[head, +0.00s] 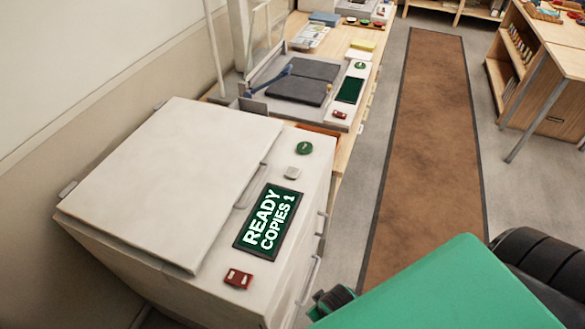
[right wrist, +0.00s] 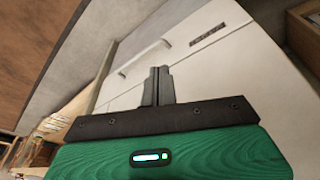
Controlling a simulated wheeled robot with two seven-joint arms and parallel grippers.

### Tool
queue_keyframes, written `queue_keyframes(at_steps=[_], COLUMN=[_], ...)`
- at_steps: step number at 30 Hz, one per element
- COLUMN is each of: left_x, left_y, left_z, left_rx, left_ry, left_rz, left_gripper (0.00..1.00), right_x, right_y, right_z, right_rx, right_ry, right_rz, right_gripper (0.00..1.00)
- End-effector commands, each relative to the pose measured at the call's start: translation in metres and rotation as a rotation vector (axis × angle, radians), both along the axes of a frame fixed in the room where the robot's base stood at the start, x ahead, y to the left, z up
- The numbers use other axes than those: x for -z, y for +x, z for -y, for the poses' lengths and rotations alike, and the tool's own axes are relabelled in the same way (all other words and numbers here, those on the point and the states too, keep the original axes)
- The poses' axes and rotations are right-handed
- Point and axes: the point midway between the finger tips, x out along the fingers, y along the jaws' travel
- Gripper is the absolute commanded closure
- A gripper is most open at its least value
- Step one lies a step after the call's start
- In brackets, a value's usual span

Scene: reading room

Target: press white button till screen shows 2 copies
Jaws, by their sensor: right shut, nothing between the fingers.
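The copier (head: 170,180) stands at the left in the head view, with its lid shut. Its screen (head: 268,221) reads "READY COPIES 1". The white button (head: 292,173) is a small pale square on the control strip, between the screen and a round green button (head: 304,147). A red button (head: 238,278) sits at the near end of the strip. My right gripper (right wrist: 158,72) is shut and empty in the right wrist view, in front of the copier's white side with its handles (right wrist: 145,57). It is apart from the white button. My left gripper is out of view.
A brown carpet runner (head: 425,140) lies along the open aisle to the right. A wooden shelf table (head: 552,50) stands at the far right.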

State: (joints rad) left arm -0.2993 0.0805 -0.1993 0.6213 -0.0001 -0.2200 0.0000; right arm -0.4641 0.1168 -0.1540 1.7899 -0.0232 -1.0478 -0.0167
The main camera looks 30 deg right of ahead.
Motion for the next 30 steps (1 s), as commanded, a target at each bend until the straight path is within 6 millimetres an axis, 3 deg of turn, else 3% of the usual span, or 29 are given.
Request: queue_keyframes(at_steps=[1, 6, 14, 17, 23, 30], left_x=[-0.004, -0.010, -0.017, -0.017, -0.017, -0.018], left_y=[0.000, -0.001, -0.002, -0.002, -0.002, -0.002], left_z=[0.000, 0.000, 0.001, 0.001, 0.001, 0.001], left_rx=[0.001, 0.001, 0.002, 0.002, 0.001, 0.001], left_ry=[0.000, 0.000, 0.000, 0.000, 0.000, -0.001], left_rz=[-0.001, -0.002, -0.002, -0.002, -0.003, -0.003], left_gripper=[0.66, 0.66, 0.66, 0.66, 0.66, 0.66], right_x=[-0.028, -0.108, -0.210, -0.235, -0.281, -0.374], right_y=[0.005, 0.011, 0.015, 0.043, 0.119, 0.210], right_z=[0.000, 0.000, 0.008, 0.019, 0.040, 0.040], right_rx=[0.000, 0.002, -0.019, -0.086, -0.282, -0.645], right_ry=[0.000, -0.005, -0.039, -0.124, -0.374, -0.846], right_rz=[0.016, 0.049, 0.135, 0.258, 0.560, 0.983], right_gripper=[1.00, 1.00, 1.00, 1.00, 1.00, 1.00])
